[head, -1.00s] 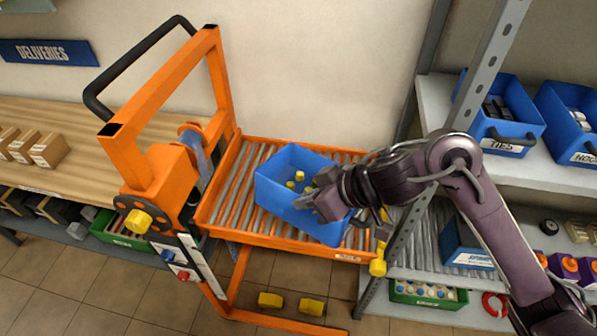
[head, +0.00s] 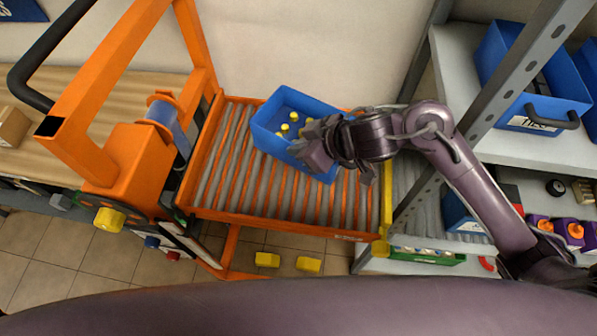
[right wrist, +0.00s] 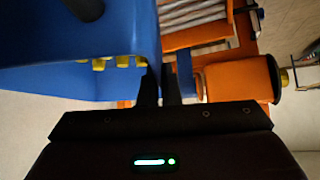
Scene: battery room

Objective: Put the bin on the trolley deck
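The blue bin (head: 262,133) is over the back middle of the orange trolley's roller deck (head: 225,205), slightly turned. I cannot tell whether it rests on the rollers or hangs just above them. It holds several small yellow-capped items. My right gripper (head: 311,150) is at the bin's near right wall. In the right wrist view, the bin (right wrist: 95,30) fills the upper left, and the narrow gripper fingers (right wrist: 162,85) close around its wall edge. My left gripper is out of view.
The trolley's orange upright frame (head: 190,35) stands left of the deck. A grey shelf post (head: 510,70) rises at right, beside shelves with another blue bin (head: 530,120). A wooden bench (head: 110,85) is at left. The deck's front rollers are bare.

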